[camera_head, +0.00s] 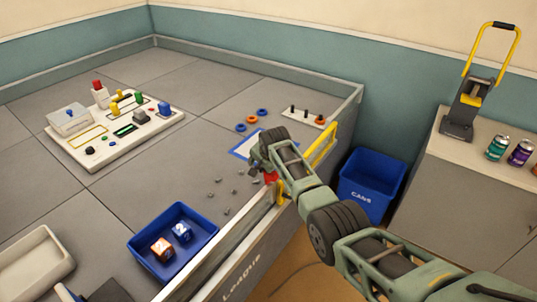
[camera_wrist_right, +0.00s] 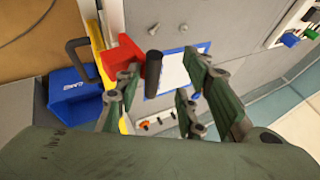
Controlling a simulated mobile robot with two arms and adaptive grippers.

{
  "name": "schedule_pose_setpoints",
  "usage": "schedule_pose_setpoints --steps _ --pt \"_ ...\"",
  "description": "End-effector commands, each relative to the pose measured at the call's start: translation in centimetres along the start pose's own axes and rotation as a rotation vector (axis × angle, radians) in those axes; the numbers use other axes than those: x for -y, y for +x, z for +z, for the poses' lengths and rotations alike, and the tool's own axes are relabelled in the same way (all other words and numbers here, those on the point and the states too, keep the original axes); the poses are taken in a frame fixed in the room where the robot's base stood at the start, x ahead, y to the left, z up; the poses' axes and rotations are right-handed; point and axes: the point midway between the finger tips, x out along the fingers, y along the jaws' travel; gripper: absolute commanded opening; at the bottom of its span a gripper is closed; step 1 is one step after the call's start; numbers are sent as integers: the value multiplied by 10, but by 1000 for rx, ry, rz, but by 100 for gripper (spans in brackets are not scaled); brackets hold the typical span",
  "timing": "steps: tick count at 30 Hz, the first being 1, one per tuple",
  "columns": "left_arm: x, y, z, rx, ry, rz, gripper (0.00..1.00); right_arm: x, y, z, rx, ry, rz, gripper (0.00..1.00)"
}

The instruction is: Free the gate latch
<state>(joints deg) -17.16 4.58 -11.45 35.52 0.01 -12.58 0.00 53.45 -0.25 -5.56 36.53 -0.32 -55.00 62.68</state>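The gate latch shows in the right wrist view as a red block (camera_wrist_right: 124,56) with an upright-looking black grip (camera_wrist_right: 153,66), beside a yellow bar. In the head view only a bit of its red part (camera_head: 270,177) shows at the arena wall; my right gripper hides the rest. My right gripper (camera_head: 262,158) is over the wall by the latch. In the wrist view its fingers (camera_wrist_right: 161,66) are spread apart, with the black grip in the gap between them. I cannot tell whether they touch it. My left gripper is not in view.
A yellow frame (camera_head: 324,146) stands by the wall. A blue cans bin (camera_head: 370,182) is outside it. Inside are small grey bits (camera_head: 226,194), a blue tray (camera_head: 172,262) with two dice and a white control board (camera_head: 72,158). Cans (camera_head: 498,148) stand on the right cabinet.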

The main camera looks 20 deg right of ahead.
Motion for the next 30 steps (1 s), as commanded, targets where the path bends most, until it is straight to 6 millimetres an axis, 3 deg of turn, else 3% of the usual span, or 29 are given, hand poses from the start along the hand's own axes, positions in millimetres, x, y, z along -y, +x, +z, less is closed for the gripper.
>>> schedule_pose_setpoints --steps 24,30 --pt "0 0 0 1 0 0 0 0 -96 -4 -10 -1 -8 32" --pt "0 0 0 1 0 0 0 0 -109 -4 -10 -1 -8 32"
